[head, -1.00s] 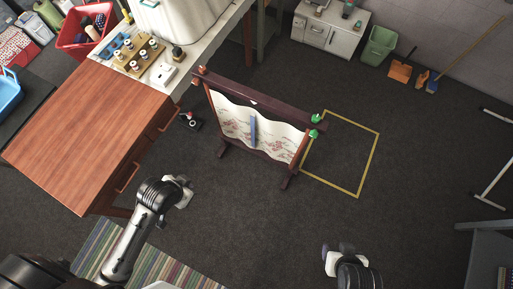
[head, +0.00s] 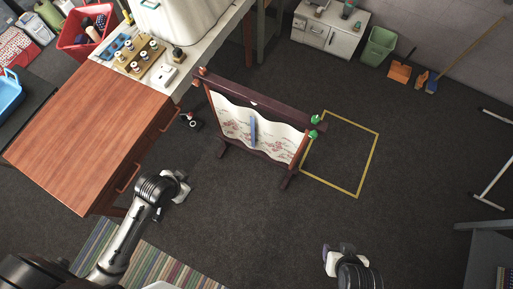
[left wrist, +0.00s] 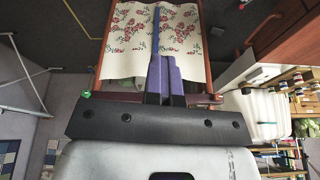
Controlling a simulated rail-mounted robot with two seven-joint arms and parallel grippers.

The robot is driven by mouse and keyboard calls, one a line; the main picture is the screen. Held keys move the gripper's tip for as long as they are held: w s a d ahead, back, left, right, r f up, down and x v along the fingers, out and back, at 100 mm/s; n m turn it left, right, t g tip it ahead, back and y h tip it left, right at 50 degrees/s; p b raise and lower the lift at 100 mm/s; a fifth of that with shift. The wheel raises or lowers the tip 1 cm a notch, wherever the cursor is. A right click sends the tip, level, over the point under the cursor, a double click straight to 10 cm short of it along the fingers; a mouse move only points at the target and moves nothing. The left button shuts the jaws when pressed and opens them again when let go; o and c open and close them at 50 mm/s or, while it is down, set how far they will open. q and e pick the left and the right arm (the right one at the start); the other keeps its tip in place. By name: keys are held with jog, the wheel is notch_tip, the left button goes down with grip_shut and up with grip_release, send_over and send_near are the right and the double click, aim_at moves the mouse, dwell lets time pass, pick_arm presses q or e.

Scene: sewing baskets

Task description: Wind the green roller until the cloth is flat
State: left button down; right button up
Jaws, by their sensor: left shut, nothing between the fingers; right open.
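A dark wooden frame (head: 262,101) stands on the floor, holding a white cloth with red flowers (head: 232,118). The cloth hangs in waves, not flat. Two green knobs, an upper one (head: 315,118) and a lower one (head: 313,134), sit at the frame's right end. A blue strip (head: 253,131) lies against the cloth. My left gripper (head: 181,187) is shut and empty, left of and nearer than the frame, apart from it. In the left wrist view its purple fingers (left wrist: 164,76) overlap the cloth, and one green knob (left wrist: 87,93) shows. My right gripper (head: 338,249) is open and empty, well below the knobs.
A wooden desk (head: 90,125) stands left of the frame. A yellow floor outline (head: 368,160) lies right of it on clear carpet. A striped rug (head: 145,262) is under my left arm. A grey shelf unit (head: 485,240) is at far right.

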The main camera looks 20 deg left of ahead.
pick_arm(q)
jog(key=c, duration=1.9)
grip_release()
jog(key=shift+w+a, duration=0.1)
jog(key=shift+a, duration=0.1)
jog(key=o, duration=1)
jog(key=shift+r, duration=0.1)
jog(key=shift+r+p, duration=2.2)
jog(key=shift+r, duration=0.7)
